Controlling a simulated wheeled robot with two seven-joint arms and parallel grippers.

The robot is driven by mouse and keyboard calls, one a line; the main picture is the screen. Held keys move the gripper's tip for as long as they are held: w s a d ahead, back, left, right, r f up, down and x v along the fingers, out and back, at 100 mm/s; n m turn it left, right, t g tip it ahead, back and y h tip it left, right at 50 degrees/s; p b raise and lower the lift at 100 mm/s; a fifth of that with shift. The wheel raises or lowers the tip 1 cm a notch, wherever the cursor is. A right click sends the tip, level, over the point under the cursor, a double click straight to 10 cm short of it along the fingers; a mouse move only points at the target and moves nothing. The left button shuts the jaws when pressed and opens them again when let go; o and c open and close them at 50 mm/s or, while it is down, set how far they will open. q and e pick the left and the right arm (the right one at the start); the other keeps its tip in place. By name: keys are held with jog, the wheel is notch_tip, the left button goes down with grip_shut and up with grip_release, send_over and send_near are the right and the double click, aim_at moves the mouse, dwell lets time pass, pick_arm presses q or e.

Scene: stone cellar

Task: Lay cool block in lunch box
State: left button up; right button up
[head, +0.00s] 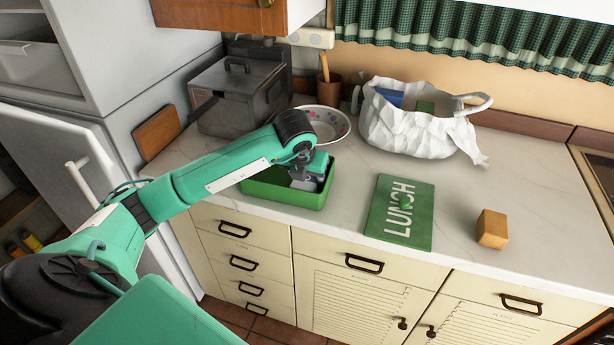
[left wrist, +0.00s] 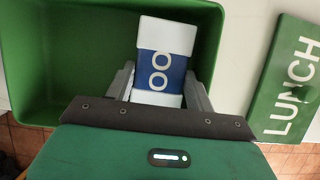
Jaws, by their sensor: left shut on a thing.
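The green lunch box (head: 284,195) stands open at the front of the counter; its inside also shows in the left wrist view (left wrist: 60,60). The cool block (left wrist: 163,68), white with a blue band and two white rings, is between the fingers of my left gripper (left wrist: 158,92). That gripper is shut on it, over the box opening. In the head view my left gripper (head: 306,178) reaches down into the box, and the block is mostly hidden there. I cannot tell whether the block touches the box floor. My right gripper is not in view.
The green lid marked LUNCH (head: 400,212) lies flat right of the box. A tan block (head: 492,229) sits further right. Behind are a white bag (head: 410,132), a bowl (head: 340,123) and a grey metal box (head: 235,95). The counter between lid and bag is clear.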

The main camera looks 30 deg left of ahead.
pick_arm(q)
jog(key=shift+f, duration=0.45)
